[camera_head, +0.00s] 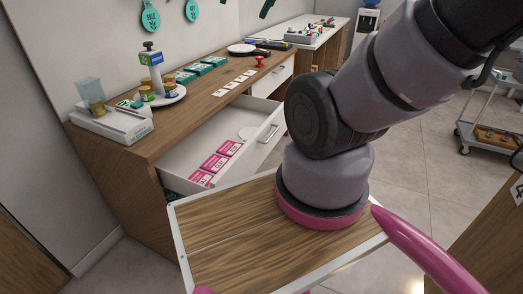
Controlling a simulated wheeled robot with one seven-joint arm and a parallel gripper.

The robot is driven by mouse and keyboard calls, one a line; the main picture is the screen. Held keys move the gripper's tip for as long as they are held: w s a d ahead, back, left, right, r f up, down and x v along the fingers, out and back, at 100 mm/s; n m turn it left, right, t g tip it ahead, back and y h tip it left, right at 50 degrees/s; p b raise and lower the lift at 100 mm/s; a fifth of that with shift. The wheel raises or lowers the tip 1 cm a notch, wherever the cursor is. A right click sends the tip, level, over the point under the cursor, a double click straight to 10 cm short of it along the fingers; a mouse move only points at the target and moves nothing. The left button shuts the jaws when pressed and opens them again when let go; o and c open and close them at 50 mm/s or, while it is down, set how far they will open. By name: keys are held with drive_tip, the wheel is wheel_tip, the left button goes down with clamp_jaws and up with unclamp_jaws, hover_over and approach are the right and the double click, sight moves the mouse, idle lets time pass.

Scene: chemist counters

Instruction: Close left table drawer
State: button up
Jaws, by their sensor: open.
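The left table drawer (205,148) is white and stands open, pulled out from the wooden counter (143,150). Its front panel (256,158) carries a silver handle (268,133) and faces the right of the picture. Several pink-and-white boxes (214,163) and a round white item (246,133) lie inside. My arm rises in front of the drawer and runs to the upper right, out of the picture. My gripper is not in view. My base and arm cover part of the drawer's near side.
Another white drawer (273,79), farther along the counter, looks shut. On the counter top are a scale-like device (112,122), a round stand with jars (160,97), green boxes (207,66) and white cards (234,83). Tiled floor (420,155) is open to the right, with a trolley (490,135) beyond.

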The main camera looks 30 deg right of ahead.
drive_tip(key=c, duration=0.5)
drive_tip(key=shift+w+f+g, duration=0.1)
drive_tip(key=shift+w+g, duration=0.15)
drive_tip(key=shift+g, duration=0.05)
drive_tip(key=c, duration=0.5)
drive_tip(key=shift+w+d+f+m+g, duration=0.25)
drive_tip(key=shift+w+f+m+g, duration=0.1)
drive_tip(key=shift+w, duration=0.25)
clamp_jaws()
drive_tip(key=w+d+f+m+g+y, duration=0.2)
drive_tip(key=w+d+f+m, duration=0.1)
drive_tip(key=w+d+f, duration=0.4)
drive_tip(key=w+d+f+m+g+y, duration=0.1)
drive_tip(key=w+d+f+m+y, duration=0.25)
drive_tip(key=f, duration=0.45)
drive_tip(key=w+d+f+m+g+y, duration=0.2)
drive_tip(key=w+d+f, duration=0.2)
drive_tip(key=w+f, duration=0.3)
drive_tip(key=d+f+m+t+y, duration=0.2)
drive_tip(key=d+f+m, duration=0.15)
drive_tip(key=f, duration=0.55)
drive_tip(key=d+f+m+t+y, duration=0.25)
drive_tip(key=d+f, duration=0.25)
drive_tip(key=f, duration=0.3)
drive_tip(key=m+t+h, duration=0.3)
drive_tip(key=m+t, duration=0.6)
approach(263, 147)
drive_tip(key=x, duration=0.7)
drive_tip(key=shift+d+f, duration=0.15)
drive_tip(key=shift+f, duration=0.05)
